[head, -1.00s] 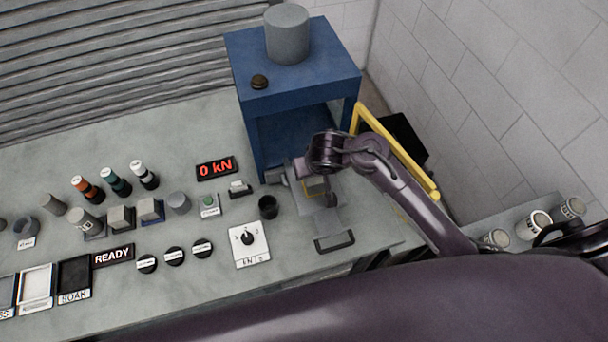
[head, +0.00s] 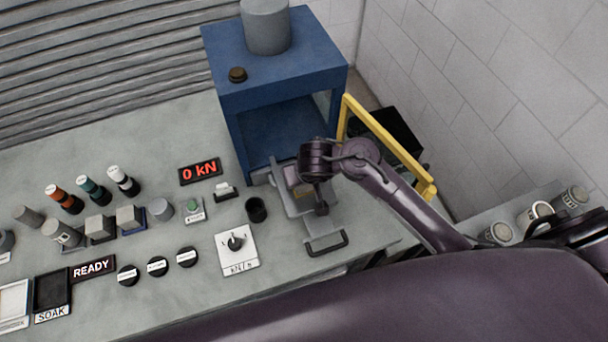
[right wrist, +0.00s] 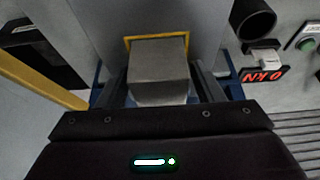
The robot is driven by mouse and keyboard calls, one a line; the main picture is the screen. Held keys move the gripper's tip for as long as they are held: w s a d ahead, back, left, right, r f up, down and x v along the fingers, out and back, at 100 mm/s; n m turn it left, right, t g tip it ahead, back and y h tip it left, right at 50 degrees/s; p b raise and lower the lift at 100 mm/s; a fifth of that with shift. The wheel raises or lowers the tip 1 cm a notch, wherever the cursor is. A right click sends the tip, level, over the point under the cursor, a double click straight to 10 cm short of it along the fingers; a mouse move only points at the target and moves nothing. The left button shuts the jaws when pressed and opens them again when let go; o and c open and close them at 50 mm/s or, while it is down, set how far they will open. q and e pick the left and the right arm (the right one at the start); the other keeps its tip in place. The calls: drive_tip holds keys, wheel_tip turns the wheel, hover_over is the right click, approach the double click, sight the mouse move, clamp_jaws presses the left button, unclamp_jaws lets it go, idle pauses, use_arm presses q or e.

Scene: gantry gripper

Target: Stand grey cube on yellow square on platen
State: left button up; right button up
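The grey cube (right wrist: 158,75) is between the two fingers of my right gripper (right wrist: 160,88) in the right wrist view. The yellow square (right wrist: 130,42) shows as an outline at the cube's far edge and sides; its near part is hidden. The grey platen (right wrist: 97,25) lies around it. In the head view my right gripper (head: 312,192) is over the platen (head: 322,226) in front of the blue press, and partly hides the cube. I cannot tell whether the fingers touch the cube, or whether it rests fully on the platen. My left gripper is not in view.
The blue press frame (head: 268,85) stands just behind the platen. A yellow rail (head: 390,148) is to the right. A dark cup (head: 256,209), a dial panel (head: 237,248) and the red 0 kN display (head: 200,171) are to the left. Several samples stand further left.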

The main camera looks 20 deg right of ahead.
drive_tip(key=shift+o, duration=0.4)
drive_tip(key=shift+r, duration=0.15)
drive_tip(key=shift+s+r, duration=0.1)
drive_tip(key=shift+r, duration=0.15)
drive_tip(key=p+v, duration=0.3)
drive_tip(key=v, duration=0.8)
drive_tip(key=shift+r+p, duration=0.3)
drive_tip(key=shift+s, duration=0.15)
